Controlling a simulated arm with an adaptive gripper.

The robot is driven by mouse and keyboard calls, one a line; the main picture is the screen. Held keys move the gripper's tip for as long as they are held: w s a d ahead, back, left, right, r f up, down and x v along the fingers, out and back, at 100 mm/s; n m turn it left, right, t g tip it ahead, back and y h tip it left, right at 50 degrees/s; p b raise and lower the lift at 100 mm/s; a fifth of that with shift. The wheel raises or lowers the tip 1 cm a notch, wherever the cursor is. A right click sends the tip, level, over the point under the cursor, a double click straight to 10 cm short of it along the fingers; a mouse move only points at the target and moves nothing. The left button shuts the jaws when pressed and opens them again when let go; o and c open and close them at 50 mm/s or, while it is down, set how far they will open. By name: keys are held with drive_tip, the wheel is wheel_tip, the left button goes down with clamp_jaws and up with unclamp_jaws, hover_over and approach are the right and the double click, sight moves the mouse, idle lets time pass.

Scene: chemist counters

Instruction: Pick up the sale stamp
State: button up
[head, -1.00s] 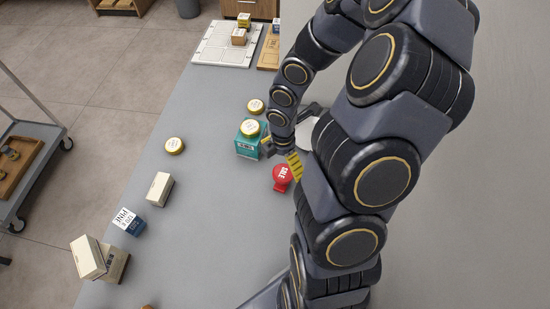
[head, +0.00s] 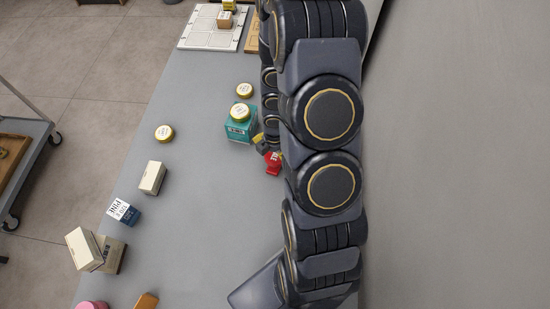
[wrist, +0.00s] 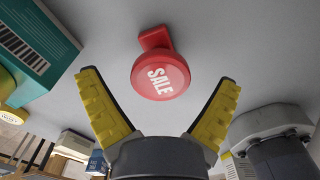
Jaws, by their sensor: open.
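The sale stamp (wrist: 160,75) is red, with a round face marked SALE in white, and shows at the upper middle of the wrist view. In the head view the red stamp (head: 272,163) is partly hidden by my arm. My gripper (wrist: 160,98) is open, its yellow fingers spread on either side below the stamp's round face. Nothing is between the fingers, and the stamp appears just beyond them. In the head view only a bit of a yellow finger (head: 258,139) shows beside the stamp.
More tins, a cream box (head: 152,178) and a blue box (head: 123,212) lie further left. A white tray (head: 205,36) is at the back. The counter's middle is clear.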

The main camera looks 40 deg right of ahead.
drive_tip(key=shift+f, duration=1.1)
drive_tip(key=c, duration=1.4)
